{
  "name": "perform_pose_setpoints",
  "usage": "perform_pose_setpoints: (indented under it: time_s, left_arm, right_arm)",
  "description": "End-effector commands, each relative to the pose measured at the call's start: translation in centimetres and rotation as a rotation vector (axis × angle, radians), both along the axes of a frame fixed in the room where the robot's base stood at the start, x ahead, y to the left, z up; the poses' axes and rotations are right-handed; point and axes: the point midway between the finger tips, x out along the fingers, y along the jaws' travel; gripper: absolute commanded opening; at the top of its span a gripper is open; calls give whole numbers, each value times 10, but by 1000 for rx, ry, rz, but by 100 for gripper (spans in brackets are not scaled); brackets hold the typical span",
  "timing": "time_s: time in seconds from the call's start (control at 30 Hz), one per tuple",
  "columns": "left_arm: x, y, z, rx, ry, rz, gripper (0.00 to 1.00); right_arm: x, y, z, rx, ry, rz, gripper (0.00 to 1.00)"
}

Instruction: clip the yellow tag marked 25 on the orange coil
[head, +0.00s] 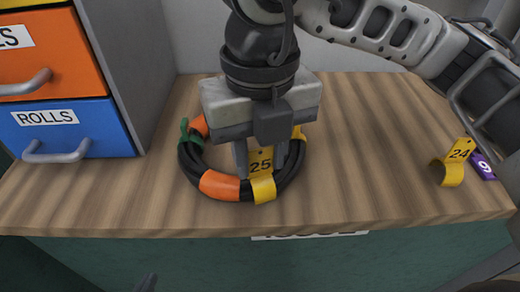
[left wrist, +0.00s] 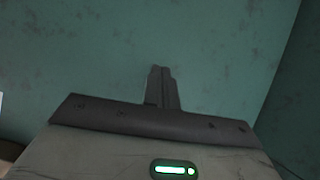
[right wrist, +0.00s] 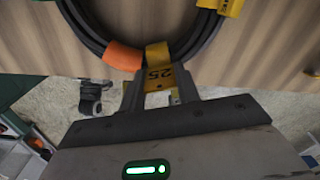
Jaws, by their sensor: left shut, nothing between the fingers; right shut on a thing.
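The coil (head: 220,186) is a black hose ring with orange bands and a green piece, lying on the wooden top. The yellow tag marked 25 (head: 260,162) is at its front; its curved yellow part lies across the hose beside an orange band. In the right wrist view the tag (right wrist: 158,76) sits between the fingers, its curved part over the hose. I cannot tell whether it goes fully around. My right gripper (head: 262,172) is shut on the tag, reaching down inside the ring. My left gripper (left wrist: 162,72) is shut and empty, before the green cabinet front.
A yellow tag marked 24 (head: 453,165) and a purple tag marked 9 (head: 483,165) lie at the right of the top. Another yellow piece (head: 298,133) shows at the coil's back right. Orange and blue drawers (head: 72,128) stand at left. Wood left of the coil is clear.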

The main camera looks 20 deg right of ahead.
Motion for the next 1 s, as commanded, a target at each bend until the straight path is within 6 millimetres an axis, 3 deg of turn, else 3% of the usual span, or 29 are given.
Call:
perform_pose_setpoints:
  time_s: [0.2, 0.23, 0.3, 0.77, 0.97, 1.0]
  left_arm:
    - [0, 0, 0, 0, 0, 0, 0]
    - [0, 0, 0, 0, 0, 0, 0]
    - [0, 0, 0, 0, 0, 0, 0]
    - [0, 0, 2, 0, -3, -1, 0]
    - [0, -2, 28, 6, -49, -13, 0]
    - [-1, -2, 28, 6, -45, -12, 0]
  right_arm:
    - [0, 0, 0, 0, 0, 0, 9]
    - [0, 0, 0, 0, 0, 0, 40]
    - [0, 0, 0, 0, 0, 0, 57]
    - [0, 0, 0, 0, 0, 0, 57]
    - [0, 0, 0, 0, 0, 0, 57]
    - [1, 0, 12, 1, -6, -1, 57]
